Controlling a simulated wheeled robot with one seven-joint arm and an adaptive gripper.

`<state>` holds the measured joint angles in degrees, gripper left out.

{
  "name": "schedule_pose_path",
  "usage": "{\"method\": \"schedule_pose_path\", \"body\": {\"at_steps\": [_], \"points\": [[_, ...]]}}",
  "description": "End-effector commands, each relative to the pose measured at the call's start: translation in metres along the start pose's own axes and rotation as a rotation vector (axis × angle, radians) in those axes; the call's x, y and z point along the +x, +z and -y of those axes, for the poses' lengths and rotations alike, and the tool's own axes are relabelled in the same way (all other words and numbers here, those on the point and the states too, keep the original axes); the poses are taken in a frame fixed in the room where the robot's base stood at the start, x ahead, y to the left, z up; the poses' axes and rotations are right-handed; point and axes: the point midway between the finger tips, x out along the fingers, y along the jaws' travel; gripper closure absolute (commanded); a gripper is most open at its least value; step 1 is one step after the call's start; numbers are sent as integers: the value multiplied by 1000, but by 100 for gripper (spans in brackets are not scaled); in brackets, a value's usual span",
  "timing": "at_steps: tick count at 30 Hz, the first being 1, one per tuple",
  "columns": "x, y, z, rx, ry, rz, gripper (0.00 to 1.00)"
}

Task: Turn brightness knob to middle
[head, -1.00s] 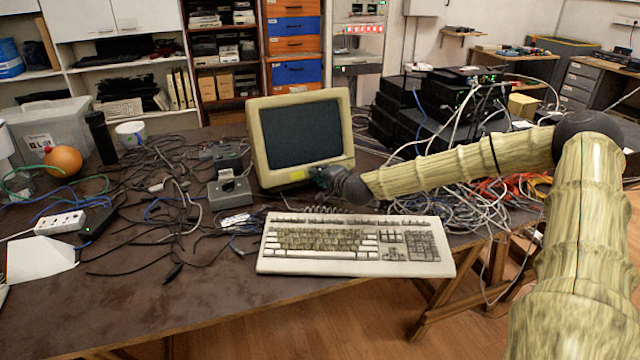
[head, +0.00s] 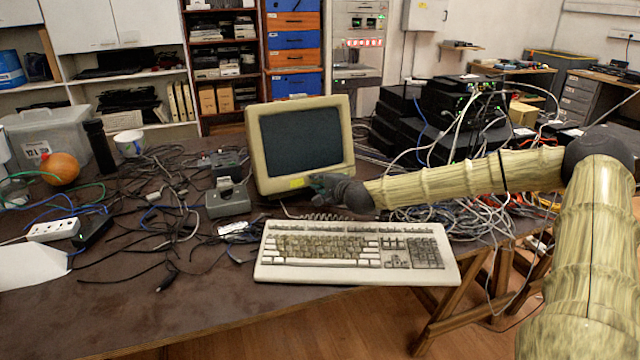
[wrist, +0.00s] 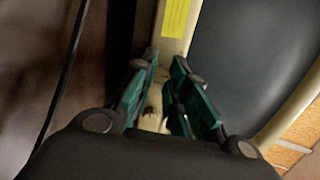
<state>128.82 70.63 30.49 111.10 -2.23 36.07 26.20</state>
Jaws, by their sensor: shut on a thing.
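The beige CRT monitor (head: 351,150) stands on the table with a dark screen and a yellow sticker (head: 297,183) on its lower bezel. The sticker also shows in the wrist view (wrist: 175,18). My gripper (head: 314,181) is at the lower bezel, just right of the sticker. In the wrist view its teal-padded fingers (wrist: 167,62) point at the beige bezel, with a narrow gap between them. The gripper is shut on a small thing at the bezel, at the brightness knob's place. The knob itself is hidden by the fingers, so its angle cannot be told.
A beige keyboard (head: 355,252) lies in front of the monitor, below my forearm. A grey device (head: 228,200) and tangled black cables (head: 150,215) are to the left. More cables (head: 455,220) and black network boxes (head: 455,135) are to the right.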

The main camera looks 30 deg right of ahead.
Motion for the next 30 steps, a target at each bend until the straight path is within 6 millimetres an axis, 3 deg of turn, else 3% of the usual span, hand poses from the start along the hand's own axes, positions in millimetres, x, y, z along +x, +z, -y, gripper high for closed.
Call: {"method": "schedule_pose_path", "body": {"at_steps": [2, 3, 6, 19, 30], "points": [[0, -2, -1, 1, 1, -5, 100], [0, -2, -1, 1, 1, -5, 78], [0, -2, -1, 1, 1, -4, 61], [-4, -1, 0, 1, -1, -1, 61], [-38, -1, 1, 2, -1, -1, 61]]}}
